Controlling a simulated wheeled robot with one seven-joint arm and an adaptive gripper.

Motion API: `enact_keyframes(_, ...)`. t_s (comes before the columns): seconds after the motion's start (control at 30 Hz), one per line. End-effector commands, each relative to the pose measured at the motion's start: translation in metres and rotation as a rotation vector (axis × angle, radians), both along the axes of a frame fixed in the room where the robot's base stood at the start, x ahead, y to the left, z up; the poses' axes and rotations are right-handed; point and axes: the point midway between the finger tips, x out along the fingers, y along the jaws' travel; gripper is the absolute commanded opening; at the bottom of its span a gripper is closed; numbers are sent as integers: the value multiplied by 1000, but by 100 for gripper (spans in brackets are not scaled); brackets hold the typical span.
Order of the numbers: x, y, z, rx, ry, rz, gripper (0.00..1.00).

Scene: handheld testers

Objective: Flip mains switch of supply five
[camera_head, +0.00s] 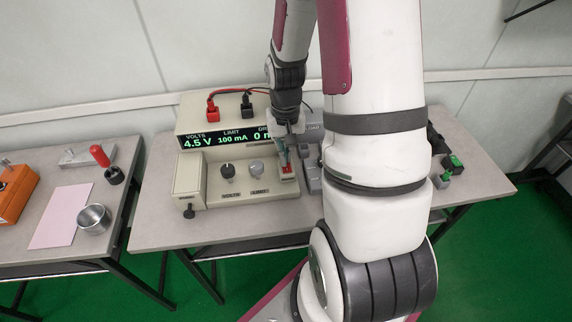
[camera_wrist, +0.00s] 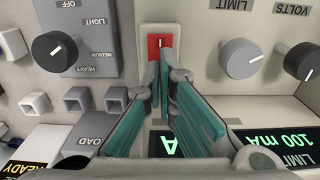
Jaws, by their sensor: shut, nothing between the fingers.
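The power supply (camera_head: 240,190) is a beige box on the table with a green display reading 4.5 V, 100 mA and a partly hidden third value. Its red mains switch (camera_head: 288,168) sits at the right of its front panel, on a pale plate. In the wrist view the red switch (camera_wrist: 158,42) shows a white mark. My gripper (camera_head: 284,157) is above the switch with its teal fingers pointing down at it. In the wrist view the fingertips (camera_wrist: 162,62) are together, empty, at the switch's near edge. I cannot tell whether they touch it.
Two knobs, one black (camera_head: 227,170) and one grey (camera_head: 257,168), stand left of the switch. A grey load box (camera_head: 312,172) with a black knob (camera_wrist: 56,51) and square buttons stands close on the right. A metal cup (camera_head: 94,219) and an orange box (camera_head: 14,192) are on the left table.

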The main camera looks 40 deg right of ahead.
Motion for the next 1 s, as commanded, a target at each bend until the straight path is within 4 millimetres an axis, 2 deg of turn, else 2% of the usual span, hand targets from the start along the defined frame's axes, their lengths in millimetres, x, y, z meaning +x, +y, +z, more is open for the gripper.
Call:
enact_keyframes(0.6, 0, 0, -7, 0, 0, 0, 0)
enact_keyframes(1.0, -1, 0, 18, -1, -1, -1, 0)
